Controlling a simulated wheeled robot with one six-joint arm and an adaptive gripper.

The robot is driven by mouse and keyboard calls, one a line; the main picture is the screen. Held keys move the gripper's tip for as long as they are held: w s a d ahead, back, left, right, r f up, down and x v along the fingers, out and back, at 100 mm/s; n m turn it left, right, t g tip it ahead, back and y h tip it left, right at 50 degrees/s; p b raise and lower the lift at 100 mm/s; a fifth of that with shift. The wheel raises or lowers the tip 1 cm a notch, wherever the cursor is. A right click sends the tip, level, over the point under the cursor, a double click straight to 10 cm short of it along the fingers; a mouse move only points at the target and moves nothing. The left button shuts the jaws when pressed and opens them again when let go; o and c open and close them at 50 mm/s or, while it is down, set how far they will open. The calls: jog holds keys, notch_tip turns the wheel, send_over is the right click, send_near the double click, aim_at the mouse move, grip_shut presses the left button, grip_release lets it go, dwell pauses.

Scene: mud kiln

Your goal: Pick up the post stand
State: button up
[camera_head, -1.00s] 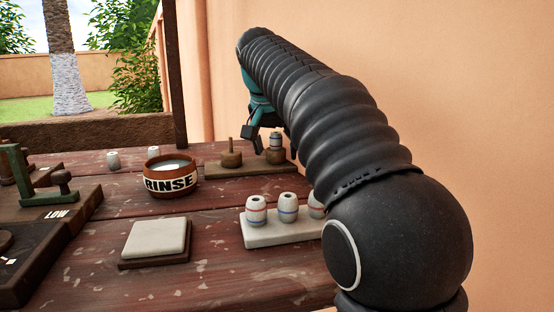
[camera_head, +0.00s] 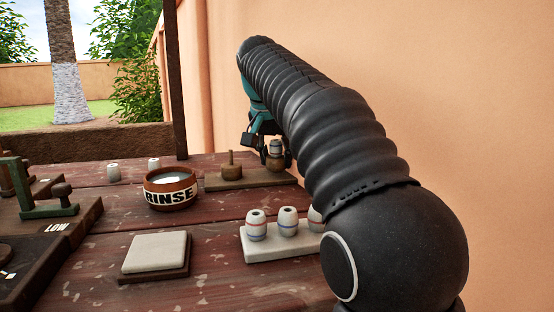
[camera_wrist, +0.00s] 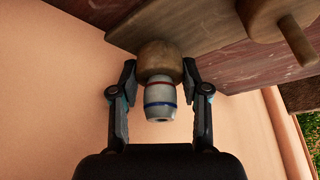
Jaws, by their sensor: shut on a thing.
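A round wooden post stand (camera_wrist: 160,58) has a white bead (camera_wrist: 160,100) with a red and a blue band over its post. My gripper (camera_wrist: 158,70) is shut on the wooden stand, one finger on each side. In the head view my gripper (camera_head: 273,158) is at the right end of a wooden board (camera_head: 225,182), around the stand and bead (camera_head: 276,147). I cannot tell whether the stand touches the board. A second wooden stand (camera_head: 231,170) with a bare post sits on the board to the left.
A bowl (camera_head: 171,190) marked RINSE stands left of the board. A pale tray (camera_head: 262,246) with several banded beads is nearer. A square pad (camera_head: 156,252) lies front left, and a dark rig (camera_head: 50,205) stands at left. An orange wall (camera_head: 450,100) is at right.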

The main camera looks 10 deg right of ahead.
aim_at(276, 141)
notch_tip(276, 141, up, 3)
jog(key=shift+r+p, duration=0.1)
jog(key=shift+p, duration=0.5)
jog(key=s+d+r+p, duration=0.2)
jog(key=s+d+r, duration=0.4)
jog(key=d, duration=0.4)
jog(key=shift+r, duration=0.35)
